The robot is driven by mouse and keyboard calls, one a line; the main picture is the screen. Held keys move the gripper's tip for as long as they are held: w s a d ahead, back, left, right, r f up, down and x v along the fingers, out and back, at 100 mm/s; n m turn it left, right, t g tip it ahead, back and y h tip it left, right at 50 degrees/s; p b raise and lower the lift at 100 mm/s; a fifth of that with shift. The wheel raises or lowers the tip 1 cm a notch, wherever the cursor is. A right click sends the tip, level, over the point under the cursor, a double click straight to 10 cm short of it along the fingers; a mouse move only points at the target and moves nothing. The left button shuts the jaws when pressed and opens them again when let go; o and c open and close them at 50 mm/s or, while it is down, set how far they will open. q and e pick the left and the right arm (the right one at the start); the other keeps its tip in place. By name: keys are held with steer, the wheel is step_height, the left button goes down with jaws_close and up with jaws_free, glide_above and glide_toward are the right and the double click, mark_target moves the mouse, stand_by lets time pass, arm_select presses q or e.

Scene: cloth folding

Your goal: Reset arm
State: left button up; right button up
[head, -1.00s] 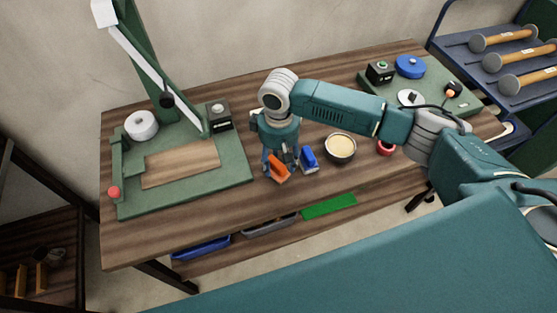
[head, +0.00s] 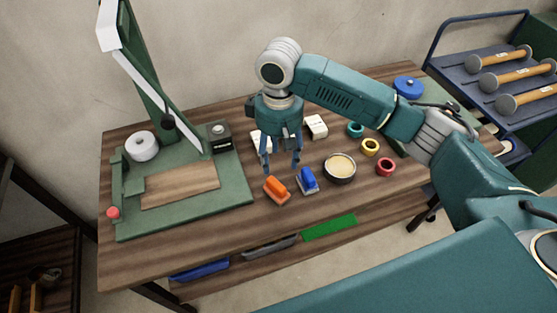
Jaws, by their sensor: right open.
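My right gripper (head: 282,168) hangs over the middle of the wooden table (head: 235,230), fingers pointing down. It is open with nothing between its fingers. An orange block-like item (head: 278,190) and a blue one (head: 308,181) lie on the table just below and in front of the fingertips, apart from them. My right arm reaches in from the right above the table. My left gripper is not in view. No cloth can be made out.
A green cutting board with a raised lever arm (head: 165,212) fills the table's left side. A bowl (head: 339,168) and several coloured rings (head: 385,167) stand right of the gripper. White blocks (head: 316,126) lie behind. A blue rack (head: 470,72) holds hammers at the right.

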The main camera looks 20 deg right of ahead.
stand_by(0.4)
steer(key=s+a+f+y, duration=0.1)
steer(key=s+a+f, duration=0.2)
steer(key=s, duration=0.1)
steer(key=s+a+f+t+y, duration=0.1)
steer(key=s+a+f, duration=0.2)
steer(key=s, duration=0.1)
steer(key=s+a+f+n+t+y, duration=0.1)
steer(key=s+a+f, duration=0.3)
steer(key=shift+y, duration=0.4)
steer(key=s+d+f+m+t+h, duration=0.2)
steer(key=s+d+f+m+h, duration=0.15)
steer(key=s+d, duration=1)
step_height(320, 180, down, 28)
steer(key=d+g+b, duration=0.1)
steer(key=g, duration=0.1)
steer(key=s+d+f+g, duration=0.1)
steer(key=s+d+f, duration=0.2)
steer(key=s+f, duration=1.2)
steer(key=shift+s+f+b, duration=0.2)
steer(key=shift+s+b, duration=0.15)
steer(key=shift+s, duration=0.85)
